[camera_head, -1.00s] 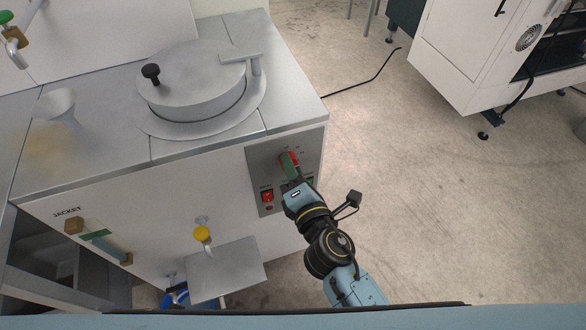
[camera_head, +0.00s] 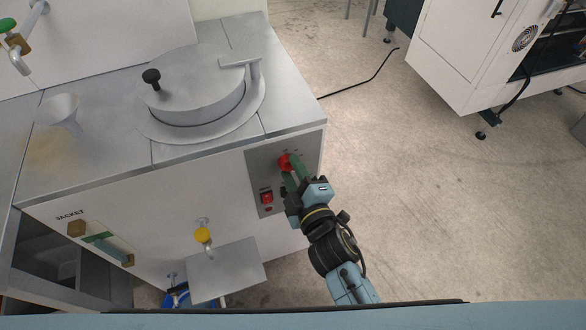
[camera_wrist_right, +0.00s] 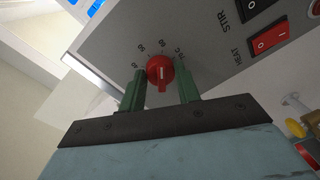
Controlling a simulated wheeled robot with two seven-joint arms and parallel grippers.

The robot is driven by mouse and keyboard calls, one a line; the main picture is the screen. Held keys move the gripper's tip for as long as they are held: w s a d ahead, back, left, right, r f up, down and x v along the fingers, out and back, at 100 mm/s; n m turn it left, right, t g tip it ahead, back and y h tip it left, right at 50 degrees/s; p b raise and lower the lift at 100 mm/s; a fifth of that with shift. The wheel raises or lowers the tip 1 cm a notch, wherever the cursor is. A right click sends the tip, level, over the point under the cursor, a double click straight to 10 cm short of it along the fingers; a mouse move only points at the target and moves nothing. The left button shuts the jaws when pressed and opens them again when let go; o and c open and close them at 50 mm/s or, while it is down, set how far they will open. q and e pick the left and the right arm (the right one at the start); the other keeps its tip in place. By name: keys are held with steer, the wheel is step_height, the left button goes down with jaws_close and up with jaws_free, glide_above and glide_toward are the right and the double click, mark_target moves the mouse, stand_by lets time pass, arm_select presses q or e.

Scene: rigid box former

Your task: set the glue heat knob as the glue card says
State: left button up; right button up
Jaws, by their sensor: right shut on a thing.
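The red heat knob (camera_head: 284,161) is on the grey control panel (camera_head: 262,160) at the right end of the machine's front. The wrist view shows the knob (camera_wrist_right: 160,70) face-on, with a pale pointer line and a printed number scale around it. The numbers are small and tilted, so I cannot read the setting surely. My right gripper (camera_head: 294,171) is at the knob. In the wrist view its green fingers (camera_wrist_right: 160,82) stand on either side, shut on the knob. My left gripper is not in view. No glue card is seen.
A yellow-handled tap (camera_head: 202,235) is above a metal shelf (camera_head: 228,272) on the machine's front. A lidded round vessel (camera_head: 195,100) is on top.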

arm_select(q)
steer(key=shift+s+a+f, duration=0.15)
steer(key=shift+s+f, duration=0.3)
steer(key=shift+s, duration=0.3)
arm_select(e)
steer(key=shift+f+m, duration=0.1)
steer(key=shift+m, duration=0.7)
steer(key=o, duration=1)
steer(key=shift+c, duration=0.2)
steer(key=shift+s, duration=0.1)
steer(key=shift+s+d+p, duration=0.1)
steer(key=shift+s+p, duration=0.1)
steer(key=shift+p, duration=0.1)
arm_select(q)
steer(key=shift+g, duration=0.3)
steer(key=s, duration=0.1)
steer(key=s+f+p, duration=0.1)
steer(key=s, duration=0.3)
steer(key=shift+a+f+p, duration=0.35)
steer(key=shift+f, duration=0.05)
arm_select(e)
steer(key=v, duration=1.2)
steer(key=shift+s+d, duration=0.25)
steer(key=shift+s, duration=0.1)
